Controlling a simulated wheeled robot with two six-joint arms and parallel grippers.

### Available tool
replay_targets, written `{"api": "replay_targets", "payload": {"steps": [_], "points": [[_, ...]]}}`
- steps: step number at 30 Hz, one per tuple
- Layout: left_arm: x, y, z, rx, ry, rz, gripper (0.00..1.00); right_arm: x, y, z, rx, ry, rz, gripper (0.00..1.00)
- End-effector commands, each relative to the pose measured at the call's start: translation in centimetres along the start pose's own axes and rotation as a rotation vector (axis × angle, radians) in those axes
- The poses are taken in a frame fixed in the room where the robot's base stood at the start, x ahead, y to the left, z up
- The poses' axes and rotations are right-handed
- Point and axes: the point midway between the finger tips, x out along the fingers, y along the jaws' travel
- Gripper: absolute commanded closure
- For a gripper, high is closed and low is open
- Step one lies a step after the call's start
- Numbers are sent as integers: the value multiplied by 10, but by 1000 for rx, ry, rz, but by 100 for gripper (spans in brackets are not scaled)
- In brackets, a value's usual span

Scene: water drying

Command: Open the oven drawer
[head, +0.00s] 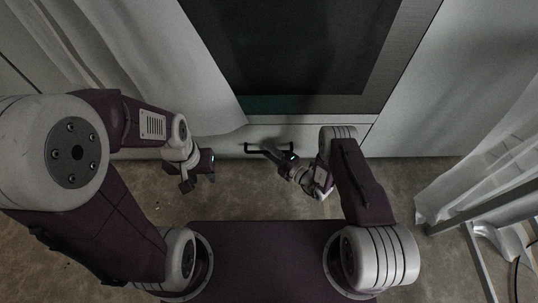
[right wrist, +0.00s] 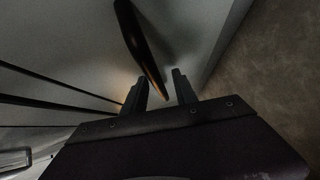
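The oven drawer (head: 232,141) is the pale front panel below the dark oven door. Its front looks flush with the cabinet, so it appears shut. A black bar handle (head: 250,152) runs across it. My right gripper (head: 270,149) is at the handle and covers part of it. In the right wrist view the handle (right wrist: 138,40) runs down toward the gap between the two spread fingers of my right gripper (right wrist: 159,88). The fingers are apart; contact with the bar cannot be told. My left gripper (head: 194,184) hangs left of the handle, away from it; its finger opening is unclear.
The oven door (head: 300,45) is above the drawer. White curtains hang at left (head: 150,60) and right (head: 480,170). A pale metal frame (head: 480,205) stands at the lower right. Bare brown floor (head: 240,195) lies between my base and the drawer.

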Motion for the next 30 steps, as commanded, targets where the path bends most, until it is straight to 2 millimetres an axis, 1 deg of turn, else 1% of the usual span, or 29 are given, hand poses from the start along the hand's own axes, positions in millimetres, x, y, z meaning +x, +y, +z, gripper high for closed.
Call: {"api": "replay_targets", "payload": {"steps": [2, 8, 9, 11, 12, 30], "points": [[2, 0, 0, 0, 0, 0, 64, 3, 0, 0, 0, 1, 1, 66], [1, 0, 0, 0, 0, 0, 64, 3, 1, 0, 1, 0, 0, 66], [1, 0, 0, 0, 0, 0, 64, 3, 1, 0, 1, 0, 0, 77], [1, 0, 0, 0, 0, 0, 64, 3, 1, 0, 1, 0, -1, 94], [1, 0, 0, 0, 0, 0, 64, 3, 1, 0, 1, 0, -1, 100], [1, 0, 0, 0, 0, 0, 64, 2, 0, 0, 1, 1, -1, 100]]}}
